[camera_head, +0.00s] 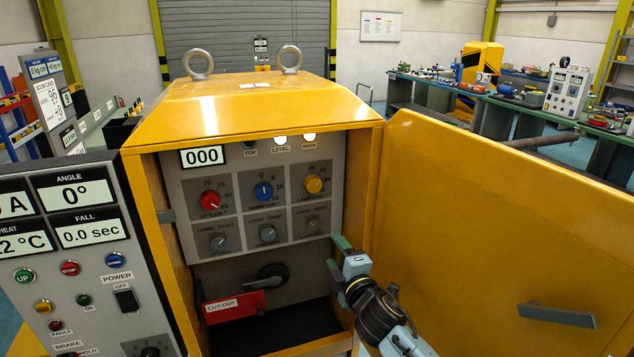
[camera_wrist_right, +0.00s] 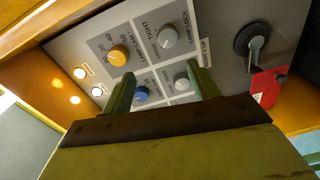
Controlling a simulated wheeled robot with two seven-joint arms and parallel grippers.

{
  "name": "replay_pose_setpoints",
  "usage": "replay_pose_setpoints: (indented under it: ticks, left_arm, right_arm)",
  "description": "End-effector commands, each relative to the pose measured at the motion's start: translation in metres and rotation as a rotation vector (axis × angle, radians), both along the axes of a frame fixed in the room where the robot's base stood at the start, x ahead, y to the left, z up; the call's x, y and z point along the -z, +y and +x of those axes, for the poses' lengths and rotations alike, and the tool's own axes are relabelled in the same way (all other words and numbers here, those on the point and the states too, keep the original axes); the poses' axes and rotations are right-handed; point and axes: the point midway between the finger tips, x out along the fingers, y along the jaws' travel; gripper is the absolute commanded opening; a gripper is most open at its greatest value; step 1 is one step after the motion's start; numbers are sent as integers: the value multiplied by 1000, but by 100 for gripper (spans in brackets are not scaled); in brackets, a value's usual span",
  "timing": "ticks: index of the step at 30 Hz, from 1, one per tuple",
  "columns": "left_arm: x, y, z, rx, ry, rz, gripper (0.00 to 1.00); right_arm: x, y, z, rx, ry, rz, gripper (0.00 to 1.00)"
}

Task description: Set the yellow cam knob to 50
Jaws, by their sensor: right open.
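The yellow cam knob (camera_head: 313,184) is the top right dial on the grey panel inside the open yellow cabinet. It also shows in the right wrist view (camera_wrist_right: 118,54), with small scale numbers beside it; its exact setting is too small to read. A grey loose/tight knob (camera_head: 313,225) sits directly below it and also shows in the right wrist view (camera_wrist_right: 167,38). My right gripper (camera_head: 341,254) is open and empty, low and to the right of these knobs, its fingers pointing at the panel. It is apart from the yellow knob. My left gripper is not in view.
A red knob (camera_head: 210,200) and a blue knob (camera_head: 263,191) share the upper row, with grey knobs below. A display (camera_head: 202,157) reads 000. A black rotary handle (camera_head: 272,276) and red cut-out plate (camera_head: 235,307) are lower. The open door (camera_head: 500,230) flanks my right arm.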

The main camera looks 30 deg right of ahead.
Motion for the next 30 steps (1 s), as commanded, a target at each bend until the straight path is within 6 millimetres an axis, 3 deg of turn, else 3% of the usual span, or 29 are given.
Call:
replay_pose_setpoints:
  ticks: [1,6,12,20,30]
  left_arm:
    - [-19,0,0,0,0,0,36]
    - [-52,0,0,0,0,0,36]
    - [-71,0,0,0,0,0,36]
    - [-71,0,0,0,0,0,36]
    - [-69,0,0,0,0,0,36]
  right_arm:
    - [-22,-3,0,-8,-9,58,60]
    - [-65,-11,-2,-46,-48,269,60]
    - [-95,-17,-4,-78,-91,425,60]
    - [-98,-20,11,-84,-102,460,60]
    - [-98,-28,73,-83,-103,460,60]
